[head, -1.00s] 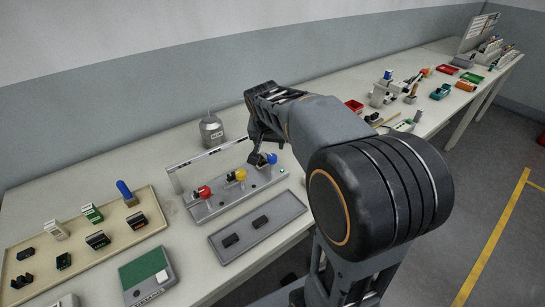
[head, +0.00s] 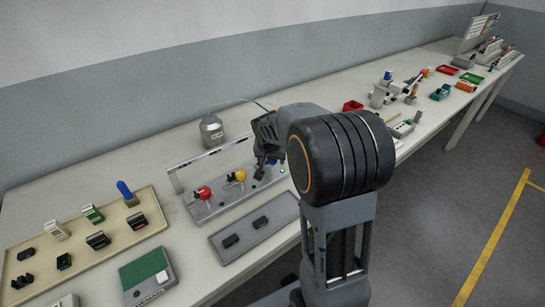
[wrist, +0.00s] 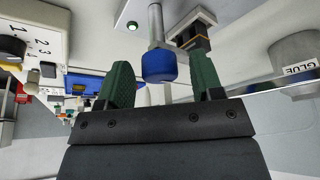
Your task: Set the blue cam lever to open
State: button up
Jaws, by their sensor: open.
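The blue cam lever shows large in the wrist view as a blue knob (wrist: 158,66) on a metal shaft. It stands between the two green fingers of my open gripper (wrist: 165,80), with visible gaps on both sides. I cannot tell whether the knob is deep enough to be between the pads. In the head view, my gripper (head: 265,168) is over the right end of the lever fixture (head: 212,208) and mostly hides the blue knob. A red knob (head: 204,192) and a yellow knob (head: 239,175) stand to its left on the same fixture.
A grey tray (head: 262,237) with two black parts lies in front of the fixture. A glue bottle (head: 212,130) stands behind it and also shows at right in the wrist view (wrist: 298,62). A beige tray (head: 85,250) of connectors is at left.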

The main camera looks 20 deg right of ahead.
jog(key=c, duration=0.9)
jog(key=shift+r+n, duration=0.1)
jog(key=shift+n, duration=0.3)
jog(key=n+y, duration=0.1)
jog(key=n, duration=0.2)
jog(key=shift+d+t+p, duration=0.1)
jog(key=shift+t+p, duration=0.2)
jog(key=shift+p, duration=0.1)
jog(key=n, duration=0.1)
jog(key=n+y+b, duration=0.2)
jog(key=shift+f+n, duration=0.25)
jog(key=shift+n, duration=0.15)
jog(key=n+y+b, duration=0.1)
jog(key=n+b, duration=0.1)
jog(key=n+y+b, duration=0.1)
jog(key=n+b, duration=0.1)
jog(key=n, duration=0.1)
jog(key=shift+d+b, duration=0.15)
jog(key=shift+b, duration=0.2)
jog(key=n, duration=0.2)
jog(key=n+g+y+b, duration=0.1)
jog(key=n, duration=0.2)
jog(key=shift+r+g, duration=0.15)
jog(key=shift+g, duration=0.15)
jog(key=shift+n+b, duration=0.3)
